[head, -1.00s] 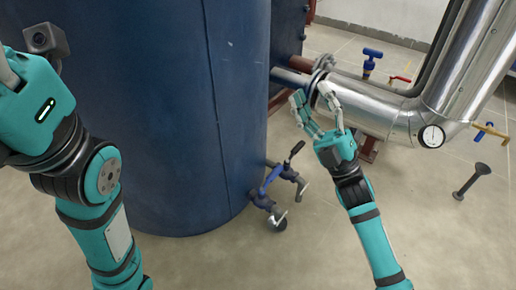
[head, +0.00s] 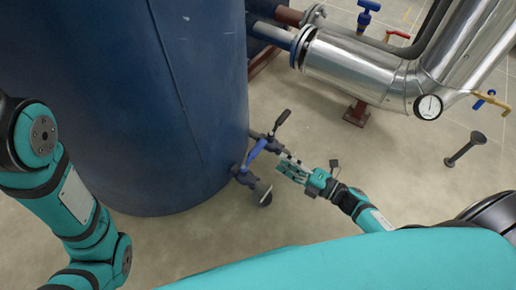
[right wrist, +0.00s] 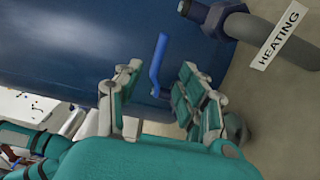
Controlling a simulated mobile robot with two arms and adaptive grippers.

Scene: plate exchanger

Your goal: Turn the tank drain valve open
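The drain valve, with a blue lever (head: 256,152), sits low on the side of the blue tank (head: 120,100) in the head view. Its dark outlet (head: 265,194) is below the lever. My right gripper (head: 284,165) is just right of the valve, with its fingers pointing at it. In the right wrist view, the blue lever (right wrist: 157,66) stands between the two spread fingers of my right gripper (right wrist: 161,70). I cannot tell whether either finger touches it. My left arm shows at the left of the head view, but its gripper is out of view.
A pipe labelled HEATING (right wrist: 282,40) runs near the valve. A silver insulated pipe (head: 360,65) with a gauge (head: 428,107) is at the upper right. The floor between is clear.

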